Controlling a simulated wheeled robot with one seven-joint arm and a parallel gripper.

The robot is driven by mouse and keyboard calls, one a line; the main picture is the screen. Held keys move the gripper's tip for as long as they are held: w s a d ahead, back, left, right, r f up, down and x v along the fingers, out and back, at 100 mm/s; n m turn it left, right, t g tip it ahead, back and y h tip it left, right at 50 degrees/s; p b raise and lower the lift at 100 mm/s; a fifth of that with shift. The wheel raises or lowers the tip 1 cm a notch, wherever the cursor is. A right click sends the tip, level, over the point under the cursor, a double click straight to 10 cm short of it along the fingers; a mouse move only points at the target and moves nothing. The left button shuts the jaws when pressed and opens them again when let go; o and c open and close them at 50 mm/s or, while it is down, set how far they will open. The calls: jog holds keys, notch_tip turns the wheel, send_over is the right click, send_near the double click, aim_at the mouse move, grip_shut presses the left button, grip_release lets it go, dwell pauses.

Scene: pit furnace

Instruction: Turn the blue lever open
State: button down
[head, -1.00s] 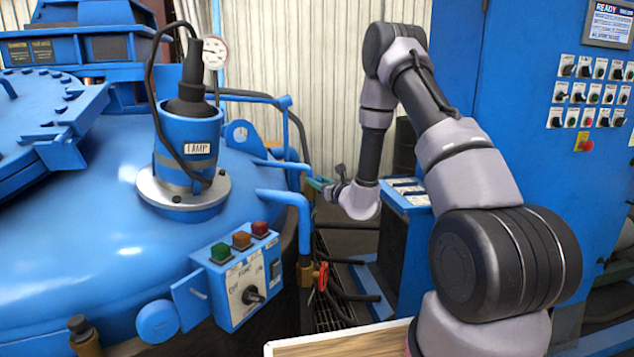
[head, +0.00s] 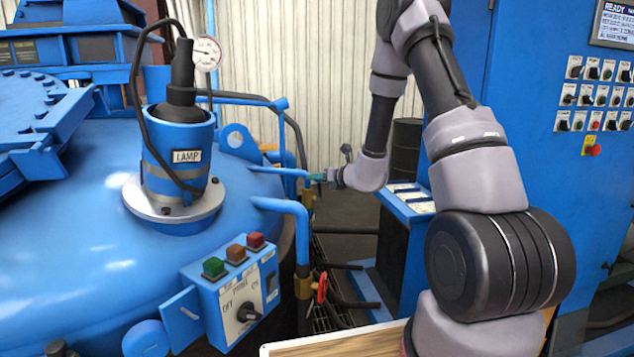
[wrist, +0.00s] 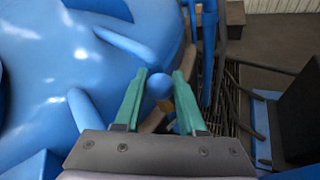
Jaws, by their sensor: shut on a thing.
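The blue lever appears to be the thin blue bar (head: 288,171) beside the furnace shell in the head view. Its outer end meets my gripper (head: 317,176), which is small and partly hidden by my wrist there. In the wrist view, my gripper (wrist: 160,73) has two green fingers on either side of a rounded blue end (wrist: 159,86). The fingers are shut on this blue piece. The exact contact and the lever's pivot are hard to make out.
A bent blue pipe (head: 285,205) with a red-handled valve (head: 322,287) stands just in front. A blue console (head: 405,205) and a tall control cabinet (head: 530,130) stand right.

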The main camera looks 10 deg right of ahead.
jog(key=shift+w+d+r, duration=0.1)
jog(key=shift+w+d, duration=0.1)
jog(key=shift+w, duration=0.05)
dwell(0.3)
jog(key=c, duration=0.5)
grip_release()
jog(key=v, duration=1)
jog(key=shift+s+d+r, duration=0.15)
jog(key=shift+s+r, duration=0.1)
jog(key=shift+r, duration=0.05)
